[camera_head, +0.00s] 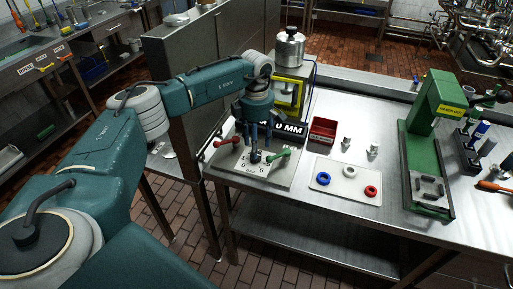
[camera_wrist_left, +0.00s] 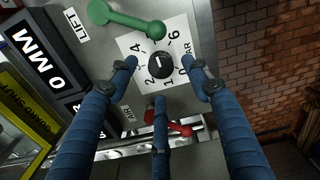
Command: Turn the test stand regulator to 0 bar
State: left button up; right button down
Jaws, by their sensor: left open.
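The test stand regulator is a round black knob (camera_wrist_left: 160,65) on a white dial marked 0, 1, 2, 4 and 6 BAR in the left wrist view. My left gripper (camera_head: 256,148) is open over the panel (camera_head: 235,169) in the head view. In the left wrist view its blue fingers stand spread around the knob, two on either side and one below, with visible gaps. Whether the fingertips reach down to the knob's height is unclear. In the head view the knob is hidden by the fingers. My right gripper is not in view.
A green lever (camera_head: 277,156) and a red lever (camera_head: 227,141) flank the dial. A 0 MM display (camera_head: 291,130) stands behind. To the right are a red bin (camera_head: 323,131), a plate (camera_head: 334,188) with coloured rings and a green press (camera_head: 424,140).

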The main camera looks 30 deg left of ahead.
pick_arm(q)
jog(key=shift+f+p, duration=0.35)
jog(key=shift+f, duration=1.55)
jog(key=c, duration=1.1)
jog(key=shift+c, duration=0.3)
jog(key=shift+d, duration=0.1)
